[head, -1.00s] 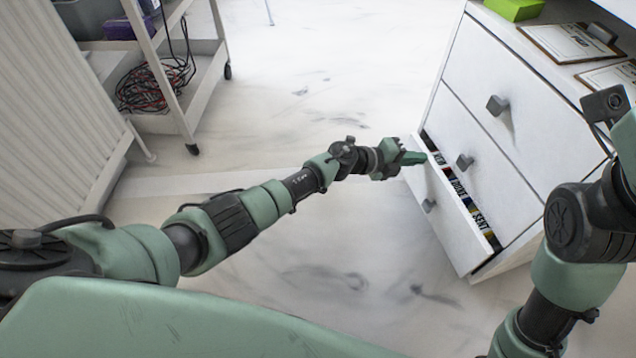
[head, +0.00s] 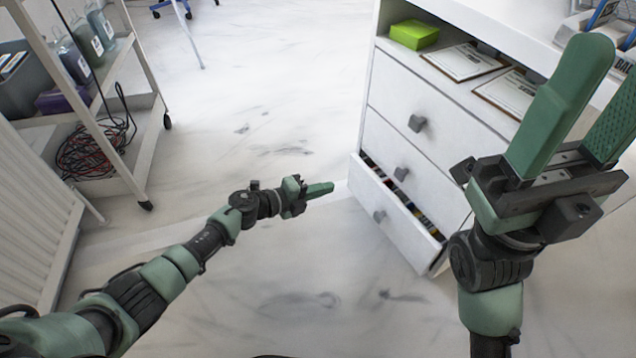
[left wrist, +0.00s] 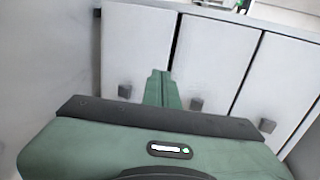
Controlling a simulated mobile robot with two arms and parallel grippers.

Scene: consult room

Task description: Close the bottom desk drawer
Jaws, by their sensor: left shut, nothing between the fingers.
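The bottom desk drawer (head: 395,228) is the lowest white drawer of the cabinet. It stands partly pulled out, and a strip of dark and coloured contents shows behind its front. Its grey knob (head: 379,216) is on the front. My left gripper (head: 328,188) is shut and empty, to the left of the drawer front and apart from it in the head view. In the left wrist view its closed fingers (left wrist: 160,76) point at the drawer fronts, with the bottom drawer (left wrist: 137,50) at left. My right gripper (head: 610,70) is open and empty, raised at the right.
The middle drawer (head: 440,178) and top drawer (head: 455,125) are shut. A green box (head: 414,34) and clipboards (head: 463,61) lie on the shelf above. A white cart (head: 125,130) with cables stands at left. The floor between is clear.

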